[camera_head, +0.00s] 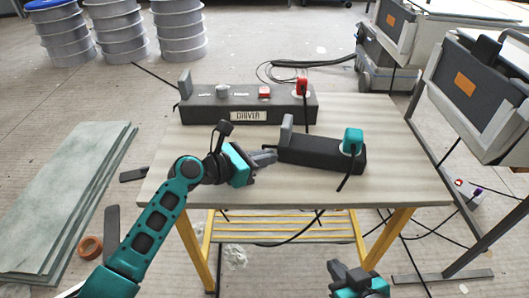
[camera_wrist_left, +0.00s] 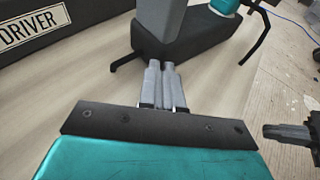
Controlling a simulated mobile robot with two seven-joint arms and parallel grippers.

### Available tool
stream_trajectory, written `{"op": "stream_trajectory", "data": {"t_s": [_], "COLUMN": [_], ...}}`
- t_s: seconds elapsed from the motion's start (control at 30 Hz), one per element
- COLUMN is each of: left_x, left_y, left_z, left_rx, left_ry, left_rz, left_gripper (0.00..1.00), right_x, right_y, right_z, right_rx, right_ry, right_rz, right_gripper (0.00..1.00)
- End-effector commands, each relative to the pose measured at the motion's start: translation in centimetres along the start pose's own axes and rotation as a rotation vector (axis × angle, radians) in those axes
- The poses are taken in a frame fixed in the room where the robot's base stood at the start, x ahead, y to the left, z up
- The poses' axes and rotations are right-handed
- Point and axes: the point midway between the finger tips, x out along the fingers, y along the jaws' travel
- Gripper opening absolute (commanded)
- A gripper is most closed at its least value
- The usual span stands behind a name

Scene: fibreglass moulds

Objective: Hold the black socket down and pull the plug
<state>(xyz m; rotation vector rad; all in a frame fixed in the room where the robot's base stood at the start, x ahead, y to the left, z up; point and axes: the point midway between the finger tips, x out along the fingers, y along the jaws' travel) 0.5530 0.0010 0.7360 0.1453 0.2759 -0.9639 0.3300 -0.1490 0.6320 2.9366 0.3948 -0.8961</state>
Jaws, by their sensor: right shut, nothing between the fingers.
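The black socket (camera_head: 315,152) lies on the table, with a grey upright piece (camera_head: 286,132) at its left end. The teal plug (camera_head: 352,141) sits in its right end, with a black cord hanging down. In the left wrist view the socket (camera_wrist_left: 190,40) is ahead of the fingers and the plug (camera_wrist_left: 224,5) is cut by the top edge. My left gripper (camera_head: 270,157) is shut and empty, its tips close to the socket's left end; contact is unclear. My right gripper (camera_head: 348,272) is shut and empty, low in front of the table.
A longer black box (camera_head: 200,113) labelled DRIVER, with a red plug (camera_head: 301,86), stands behind the socket on the table (camera_head: 400,170). Grey panels (camera_head: 75,190) lie on the floor at left. Equipment on a frame (camera_head: 480,100) stands at right. The table's front strip is clear.

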Motion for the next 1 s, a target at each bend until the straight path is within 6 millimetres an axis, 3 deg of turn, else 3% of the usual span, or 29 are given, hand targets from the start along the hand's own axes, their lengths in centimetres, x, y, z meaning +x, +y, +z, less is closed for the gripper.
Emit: {"op": "stream_trajectory", "data": {"t_s": [0.07, 0.8, 1.0], "left_x": [0.00, -0.02, -0.02], "left_y": [0.01, 0.04, 0.03], "left_z": [0.00, -0.02, -0.02], "left_rx": [0.000, 0.000, 0.000], "left_ry": [0.000, 0.000, 0.000], "left_rz": [0.000, 0.001, 0.001], "left_gripper": [0.12, 0.83, 0.84], "right_x": [0.00, -0.01, -0.01], "right_y": [0.00, -0.01, -0.01], "right_z": [0.01, 0.02, 0.02], "right_rx": [0.000, 0.000, 0.000], "right_ry": [0.000, 0.000, 0.000], "right_rz": [0.000, 0.000, 0.000], "right_gripper": [0.00, 0.00, 0.00]}}
